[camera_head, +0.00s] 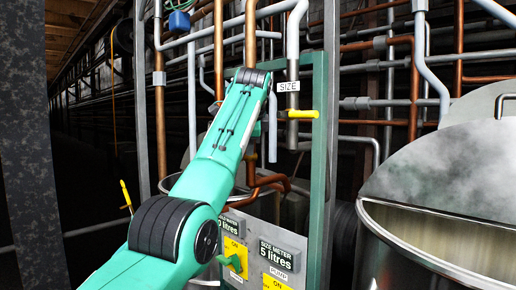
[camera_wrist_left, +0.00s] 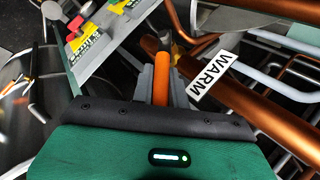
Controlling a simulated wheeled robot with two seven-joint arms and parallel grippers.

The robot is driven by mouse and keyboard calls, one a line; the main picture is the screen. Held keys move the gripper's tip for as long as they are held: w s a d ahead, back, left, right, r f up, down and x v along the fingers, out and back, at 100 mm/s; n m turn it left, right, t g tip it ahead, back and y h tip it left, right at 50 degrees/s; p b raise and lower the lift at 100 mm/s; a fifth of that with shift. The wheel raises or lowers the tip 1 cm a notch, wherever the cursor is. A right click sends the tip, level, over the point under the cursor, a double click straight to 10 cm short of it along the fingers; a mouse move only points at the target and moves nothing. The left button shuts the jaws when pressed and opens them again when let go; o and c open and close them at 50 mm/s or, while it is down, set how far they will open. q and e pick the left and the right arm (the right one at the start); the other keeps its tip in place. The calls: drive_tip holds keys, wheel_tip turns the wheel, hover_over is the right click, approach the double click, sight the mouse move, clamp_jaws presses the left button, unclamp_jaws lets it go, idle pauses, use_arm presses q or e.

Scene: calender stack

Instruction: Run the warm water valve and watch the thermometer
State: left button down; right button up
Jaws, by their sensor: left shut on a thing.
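The warm valve's orange handle (camera_wrist_left: 161,80) shows in the left wrist view beside a copper pipe with a WARM label (camera_wrist_left: 213,75). My left gripper (camera_wrist_left: 161,70) is shut on this handle, with one grey finger on each side. In the head view my green left arm rises in front of the pipes, and it hides the gripper and the handle. I cannot make out a thermometer in either view. My right gripper is in neither view.
A SIZE valve with a yellow handle (camera_head: 302,114) is right of my arm. Below it, a meter panel (camera_head: 278,256) carries pump switches. A large metal vat (camera_head: 440,185) fills the right side. Copper and grey pipes crowd the back.

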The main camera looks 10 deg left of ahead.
use_arm(q)
drive_tip(key=c, duration=1.4)
unclamp_jaws()
drive_tip(key=shift+s+r, duration=0.25)
drive_tip(key=shift+r, duration=0.2)
drive_tip(key=b+v, duration=0.1)
drive_tip(key=v, duration=1.1)
drive_tip(key=shift+s+r, duration=0.25)
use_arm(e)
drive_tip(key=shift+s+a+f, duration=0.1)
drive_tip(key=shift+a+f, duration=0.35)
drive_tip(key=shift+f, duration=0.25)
